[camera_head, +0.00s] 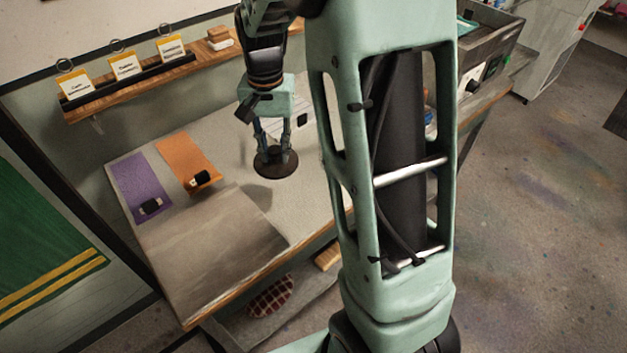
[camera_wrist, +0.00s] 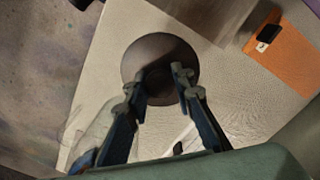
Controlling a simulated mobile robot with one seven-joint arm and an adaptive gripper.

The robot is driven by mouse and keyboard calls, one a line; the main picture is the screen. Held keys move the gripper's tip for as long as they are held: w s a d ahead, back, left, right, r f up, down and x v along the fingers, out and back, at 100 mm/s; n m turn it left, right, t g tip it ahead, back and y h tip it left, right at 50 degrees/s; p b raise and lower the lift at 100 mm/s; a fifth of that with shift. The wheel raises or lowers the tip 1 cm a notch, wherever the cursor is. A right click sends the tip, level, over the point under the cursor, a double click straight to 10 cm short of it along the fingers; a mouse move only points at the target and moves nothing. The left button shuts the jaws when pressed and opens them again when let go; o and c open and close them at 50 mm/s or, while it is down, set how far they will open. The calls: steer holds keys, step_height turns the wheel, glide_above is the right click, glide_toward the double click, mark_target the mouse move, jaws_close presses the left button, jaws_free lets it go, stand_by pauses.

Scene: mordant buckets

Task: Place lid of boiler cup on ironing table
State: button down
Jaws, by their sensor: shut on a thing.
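A round dark brown lid (camera_head: 276,172) is in my gripper (camera_head: 273,155), over the pale-topped table (camera_head: 226,176). In the wrist view the lid (camera_wrist: 160,52) lies between and just beyond the two fingertips (camera_wrist: 160,80), which are shut on its middle. The fingers hide its centre. A soft shadow lies to the lid's left on the table, but I cannot tell whether the lid touches the top. The boiler cup cannot be made out.
A purple strip (camera_head: 133,178) and an orange strip (camera_head: 178,150), each with a small dark item, lie at the left of the table. A brown-grey sheet (camera_head: 217,255) covers the front. A wall shelf (camera_head: 180,75) holds labelled cards. The top around the lid is mostly clear.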

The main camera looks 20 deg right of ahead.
steer(key=f, duration=0.7)
steer(key=shift+s+f, duration=0.25)
steer(key=shift+s, duration=0.1)
steer(key=shift+f+p, duration=0.3)
steer(key=shift+f, duration=1.85)
steer(key=shift+f, duration=0.15)
steer(key=c, duration=1.7)
jaws_free()
steer(key=shift+o, duration=0.2)
step_height(320, 180, up, 12)
steer(key=shift+r, duration=0.2)
